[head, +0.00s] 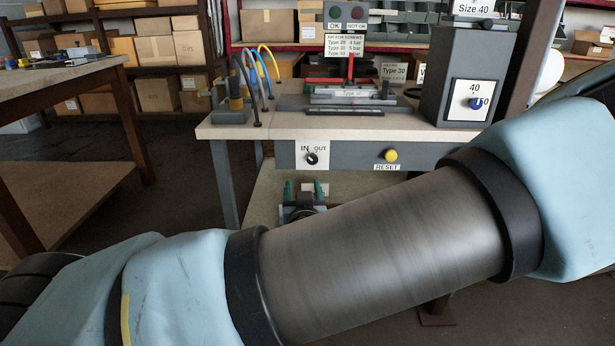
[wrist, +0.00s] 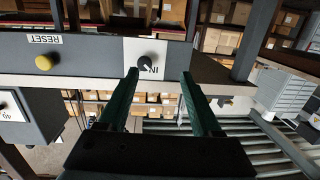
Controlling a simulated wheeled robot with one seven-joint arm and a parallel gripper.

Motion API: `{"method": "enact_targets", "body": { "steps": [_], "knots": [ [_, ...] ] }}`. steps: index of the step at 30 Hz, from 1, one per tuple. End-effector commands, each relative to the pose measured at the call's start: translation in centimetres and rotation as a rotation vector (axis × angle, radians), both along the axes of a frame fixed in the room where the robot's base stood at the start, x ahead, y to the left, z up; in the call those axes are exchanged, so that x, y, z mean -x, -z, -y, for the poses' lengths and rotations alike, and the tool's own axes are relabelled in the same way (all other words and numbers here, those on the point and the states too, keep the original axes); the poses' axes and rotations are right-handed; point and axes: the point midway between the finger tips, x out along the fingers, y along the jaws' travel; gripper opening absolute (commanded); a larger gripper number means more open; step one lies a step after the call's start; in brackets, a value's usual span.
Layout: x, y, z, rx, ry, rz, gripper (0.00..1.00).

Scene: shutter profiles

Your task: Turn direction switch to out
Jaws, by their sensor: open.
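The direction switch is a small black knob (head: 311,158) on a white plate marked IN and OUT, on the grey front panel of the workbench. It also shows in the wrist view as a dark knob (wrist: 145,61), with the plate upside down and IN readable beside it. I cannot tell which label the knob points to. My gripper (head: 306,188) is just below the switch in the head view, its green fingers upright and apart. In the wrist view my gripper (wrist: 160,76) is open and empty. The knob is near the left fingertip, and contact cannot be told.
A yellow RESET button (head: 391,155) sits right of the switch on the same panel. A grey box with a blue knob (head: 475,103) stands on the bench above. Cables (head: 262,75) rise at the bench's left. My arm crosses the head view's foreground.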

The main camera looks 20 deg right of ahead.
Motion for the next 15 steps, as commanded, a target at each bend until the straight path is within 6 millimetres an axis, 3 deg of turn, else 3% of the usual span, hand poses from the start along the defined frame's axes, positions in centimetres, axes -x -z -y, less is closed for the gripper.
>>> {"method": "enact_targets", "body": {
  "steps": [3, 7, 15],
  "knots": [
    [1.2, -0.6, 1.5, 0.024, 0.058, 0.064, 0.66],
    [1.0, -1.1, 2.1, 0.036, 0.073, 0.083, 0.66],
    [-3.0, -1.1, 3.8, 0.034, 0.070, 0.081, 0.66]
  ]
}}
